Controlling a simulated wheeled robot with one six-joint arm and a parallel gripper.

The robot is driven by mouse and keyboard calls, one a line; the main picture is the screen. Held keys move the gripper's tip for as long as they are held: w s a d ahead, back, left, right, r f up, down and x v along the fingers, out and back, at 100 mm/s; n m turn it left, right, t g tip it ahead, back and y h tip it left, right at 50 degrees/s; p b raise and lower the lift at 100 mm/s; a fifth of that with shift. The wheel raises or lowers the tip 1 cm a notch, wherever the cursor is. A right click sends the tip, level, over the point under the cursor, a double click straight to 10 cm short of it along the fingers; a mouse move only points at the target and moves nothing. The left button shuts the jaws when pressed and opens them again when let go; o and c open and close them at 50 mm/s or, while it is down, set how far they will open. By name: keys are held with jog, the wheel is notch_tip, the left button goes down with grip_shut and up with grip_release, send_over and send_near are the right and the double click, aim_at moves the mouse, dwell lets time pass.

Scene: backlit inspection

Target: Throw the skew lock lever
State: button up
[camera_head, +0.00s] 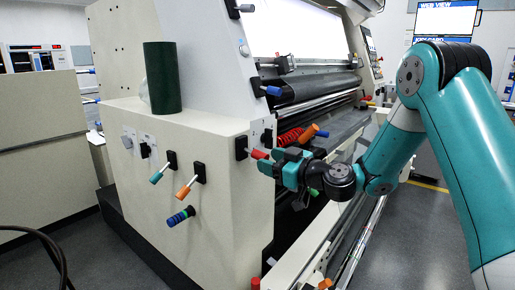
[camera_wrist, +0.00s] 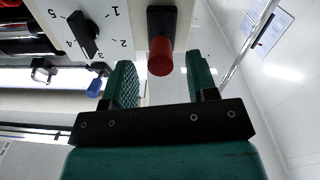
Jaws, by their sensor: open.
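A lever with a red handle (camera_head: 258,154) sits on a black mount at the right end of the cream machine's front panel. It also shows in the wrist view, where the red handle (camera_wrist: 161,57) points toward the camera. My gripper (camera_head: 274,156) is at this lever in the head view. In the wrist view my gripper's (camera_wrist: 162,82) two green fingers are apart, with the red handle's end ahead of the gap between them. I cannot tell whether a finger touches it. No label reading skew lock is legible.
A numbered black knob (camera_wrist: 88,36) and a blue-handled lever (camera_wrist: 95,87) are near the red one. A green cylinder (camera_head: 163,78) stands on the machine's ledge.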

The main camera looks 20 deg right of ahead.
aim_at(257, 156)
jog(key=p+x, duration=0.1)
jog(key=x, duration=0.4)
grip_shut()
jog(key=shift+d, duration=0.1)
